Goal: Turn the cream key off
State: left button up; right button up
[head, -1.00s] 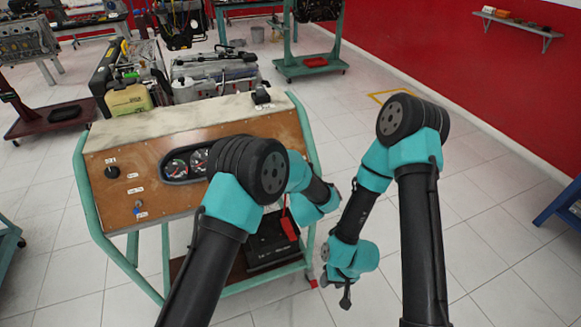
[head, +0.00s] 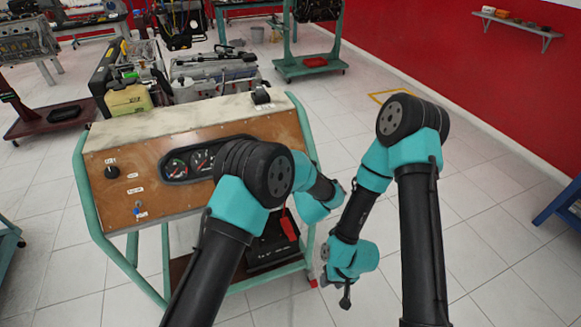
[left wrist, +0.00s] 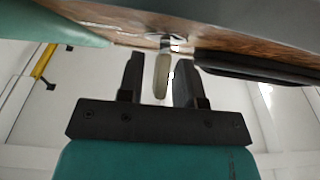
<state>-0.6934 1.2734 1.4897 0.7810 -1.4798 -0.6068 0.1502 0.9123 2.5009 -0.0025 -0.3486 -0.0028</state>
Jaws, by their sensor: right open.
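The cream key (left wrist: 162,76) shows in the left wrist view, below a round metal lock (left wrist: 166,42) on the wooden panel's underside edge as pictured. My left gripper (left wrist: 158,82) is open, with one dark finger on each side of the key. The key is nearer the right-hand finger; I cannot tell whether they touch. In the head view my left arm hides the key and the left gripper. My right gripper (head: 345,298) is open and empty, low over the floor right of the trainer stand.
The wooden panel (head: 160,205) carries a black knob (head: 111,172), gauges (head: 188,163) and a small toggle switch (head: 138,210). A green tubular frame (head: 88,220) surrounds it. A black battery (head: 268,248) sits on the lower shelf. Tiled floor at right is clear.

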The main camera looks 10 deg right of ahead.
pick_arm(q)
jog(key=shift+m+h, duration=0.3)
jog(key=shift+m, duration=0.1)
jog(key=m+h, duration=0.5)
jog(key=m, duration=0.1)
jog(key=shift+a+g, duration=0.15)
jog(key=shift+g, duration=0.15)
jog(key=m+g+h, duration=0.2)
jog(key=m+h, duration=0.1)
jog(key=m, duration=0.2)
jog(key=shift+h, duration=0.4)
jog(key=v, duration=1.7)
jog(key=shift+s+a+f+n+g+y, duration=0.1)
jog(key=shift+a+f+n+g+y, duration=0.3)
jog(key=shift+a+f+n+g, duration=1.35)
jog(key=shift+s+a+f+m+g+y, duration=0.1)
jog(key=shift+a+f+g+y, duration=0.4)
jog(key=shift+a+f, duration=2.65)
jog(key=shift+a+f+n+g+y, duration=0.3)
jog(key=shift+a+f+n+g, duration=0.9)
jog(key=shift+a, duration=1.95)
jog(key=shift+a+f+m, duration=0.1)
jog(key=shift+f+m, duration=0.25)
jog(key=shift+f, duration=0.2)
